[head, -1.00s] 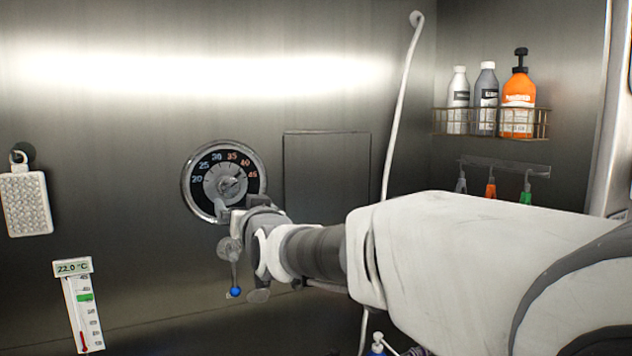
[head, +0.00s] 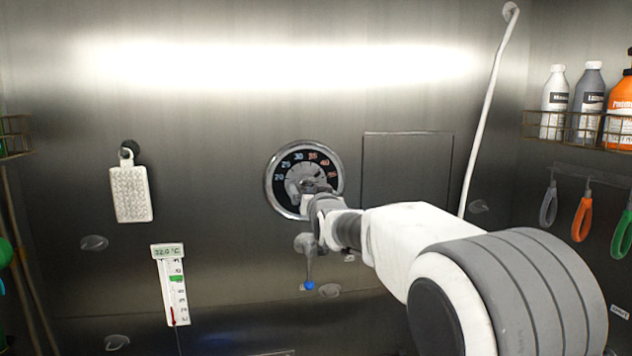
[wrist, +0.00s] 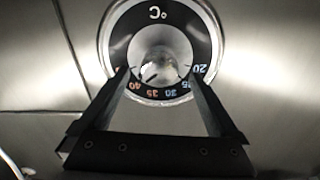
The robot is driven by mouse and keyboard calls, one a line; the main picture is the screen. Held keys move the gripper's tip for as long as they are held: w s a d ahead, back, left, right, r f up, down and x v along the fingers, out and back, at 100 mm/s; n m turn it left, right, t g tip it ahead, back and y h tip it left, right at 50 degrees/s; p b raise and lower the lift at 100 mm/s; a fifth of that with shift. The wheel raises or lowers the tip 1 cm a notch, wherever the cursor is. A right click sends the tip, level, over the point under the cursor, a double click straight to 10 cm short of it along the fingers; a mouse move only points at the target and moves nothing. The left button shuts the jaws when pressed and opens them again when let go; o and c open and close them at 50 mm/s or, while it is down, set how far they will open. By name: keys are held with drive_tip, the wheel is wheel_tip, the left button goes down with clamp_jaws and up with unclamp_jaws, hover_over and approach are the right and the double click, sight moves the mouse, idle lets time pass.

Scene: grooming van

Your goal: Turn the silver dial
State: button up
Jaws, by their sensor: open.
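The silver dial (head: 304,179) is a round knob with a dark, numbered temperature ring and a silver rim, mounted on the steel wall. In the head view my gripper (head: 308,190) is in front of its lower right part and hides some of it. In the wrist view the dial (wrist: 160,58) appears upside down, with its pointer near 35 to 40. There the open fingers of my gripper (wrist: 160,78) reach up on either side of the knob's lower part. I cannot tell whether they touch the knob.
A lever with a blue tip (head: 309,286) hangs just below the dial. A thermometer (head: 173,290) and a white perforated block (head: 130,194) are on the wall to the left. A white hose (head: 487,105) and a bottle rack (head: 575,130) are at right.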

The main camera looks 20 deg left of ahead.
sight(310, 188)
drive_tip(key=shift+p+x, duration=0.7)
drive_tip(key=shift+x, duration=1.55)
drive_tip(key=c, duration=1.4)
